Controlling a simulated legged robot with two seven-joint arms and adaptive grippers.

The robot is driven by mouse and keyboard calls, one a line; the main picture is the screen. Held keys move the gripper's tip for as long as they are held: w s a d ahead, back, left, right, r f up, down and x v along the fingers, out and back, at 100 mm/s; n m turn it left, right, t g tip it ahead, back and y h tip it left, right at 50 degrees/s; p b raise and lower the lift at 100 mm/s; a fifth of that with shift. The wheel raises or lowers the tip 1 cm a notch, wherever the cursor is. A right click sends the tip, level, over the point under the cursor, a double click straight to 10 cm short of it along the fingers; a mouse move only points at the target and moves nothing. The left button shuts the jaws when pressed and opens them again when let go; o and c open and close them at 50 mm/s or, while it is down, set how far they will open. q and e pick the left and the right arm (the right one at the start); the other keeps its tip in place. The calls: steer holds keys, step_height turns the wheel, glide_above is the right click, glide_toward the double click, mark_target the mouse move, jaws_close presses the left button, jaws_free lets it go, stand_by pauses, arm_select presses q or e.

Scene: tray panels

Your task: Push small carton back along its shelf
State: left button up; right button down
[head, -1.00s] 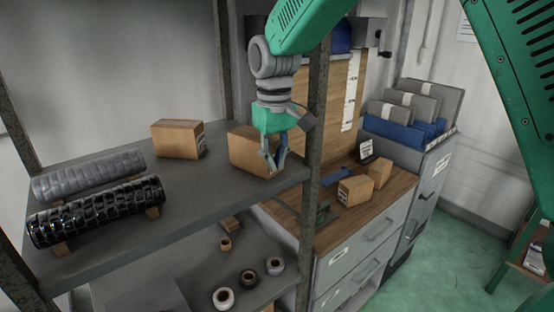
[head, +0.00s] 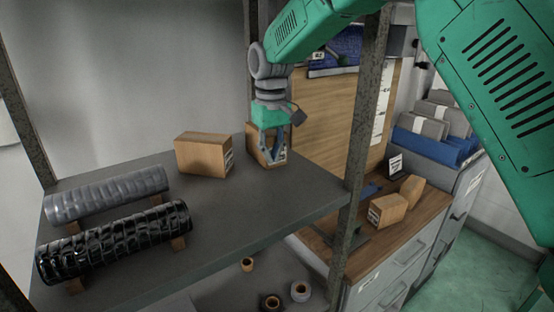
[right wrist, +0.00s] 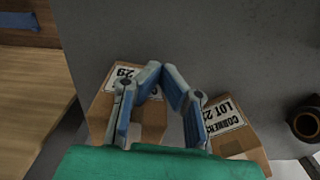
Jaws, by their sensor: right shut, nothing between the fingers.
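The small carton (head: 252,147) is a brown box with a white label, standing on the upper grey shelf (head: 262,205) close to its back right post. My right gripper (head: 270,162) is shut and empty, with its fingers pointing down in front of the carton and hiding part of it. I cannot tell whether they touch. In the right wrist view the gripper (right wrist: 163,75) shows its fingertips together above the shelf, with a labelled carton (right wrist: 101,103) on the left, partly covered by a finger. My left gripper is not in view.
A second brown carton (head: 202,155) stands to the left on the shelf. A grey roll (head: 108,192) and a black roll (head: 115,240) lie at the left. The front right shelf post (head: 361,130) stands near my arm. The shelf's front middle is clear.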

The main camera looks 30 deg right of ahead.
steer(key=shift+w, duration=0.8)
steer(key=shift+w+r, duration=0.15)
steer(key=shift+r, duration=0.05)
steer(key=shift+a+r, duration=0.1)
steer(key=shift+r, duration=0.2)
steer(key=shift+w+f, duration=0.25)
steer(key=shift+w, duration=0.1)
steer(key=shift+s+r, duration=0.1)
steer(key=shift+s, duration=0.1)
